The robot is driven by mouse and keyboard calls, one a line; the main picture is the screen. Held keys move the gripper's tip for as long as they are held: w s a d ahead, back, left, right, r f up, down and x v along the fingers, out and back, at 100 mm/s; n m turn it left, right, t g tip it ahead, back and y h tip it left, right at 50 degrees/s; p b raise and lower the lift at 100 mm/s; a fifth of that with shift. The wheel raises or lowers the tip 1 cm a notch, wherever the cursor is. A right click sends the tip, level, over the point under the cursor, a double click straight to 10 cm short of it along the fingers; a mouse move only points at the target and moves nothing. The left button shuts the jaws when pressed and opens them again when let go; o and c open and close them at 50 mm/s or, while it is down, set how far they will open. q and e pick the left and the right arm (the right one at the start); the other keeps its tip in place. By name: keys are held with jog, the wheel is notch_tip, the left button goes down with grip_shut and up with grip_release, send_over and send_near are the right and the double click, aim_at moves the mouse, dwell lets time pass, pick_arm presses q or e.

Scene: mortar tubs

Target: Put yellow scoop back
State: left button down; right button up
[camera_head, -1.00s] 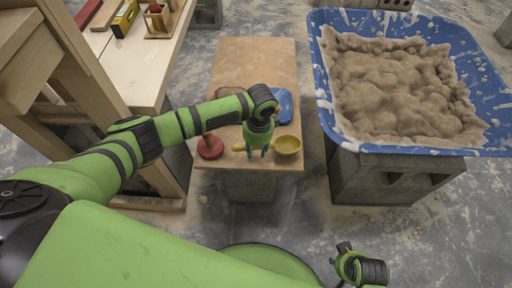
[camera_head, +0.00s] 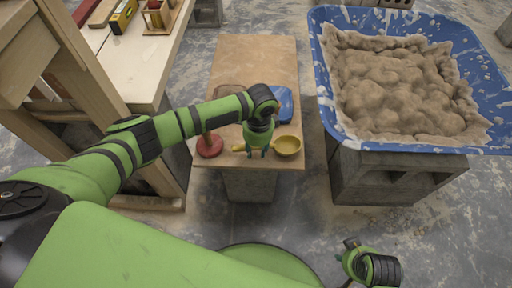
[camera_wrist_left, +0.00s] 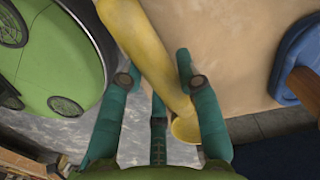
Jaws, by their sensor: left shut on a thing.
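The yellow scoop (camera_head: 288,146) is at the front edge of the wooden board (camera_head: 255,60) in the head view, its bowl to the right of my left gripper (camera_head: 257,153). My left gripper is shut on the scoop's handle, which also shows between its teal fingers in the left wrist view (camera_wrist_left: 150,60).
A red round tool (camera_head: 209,147) stands left of the scoop, and a blue tool (camera_head: 286,105) lies behind my left gripper. A blue tub (camera_head: 330,100) of mortar stands on concrete blocks to the right. A wooden workbench (camera_head: 135,65) is at the left. The board's far part is clear.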

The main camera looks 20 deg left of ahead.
pick_arm(q)
jog(key=shift+f, duration=0.4)
dwell(0.4)
jog(key=c, duration=0.8)
grip_release()
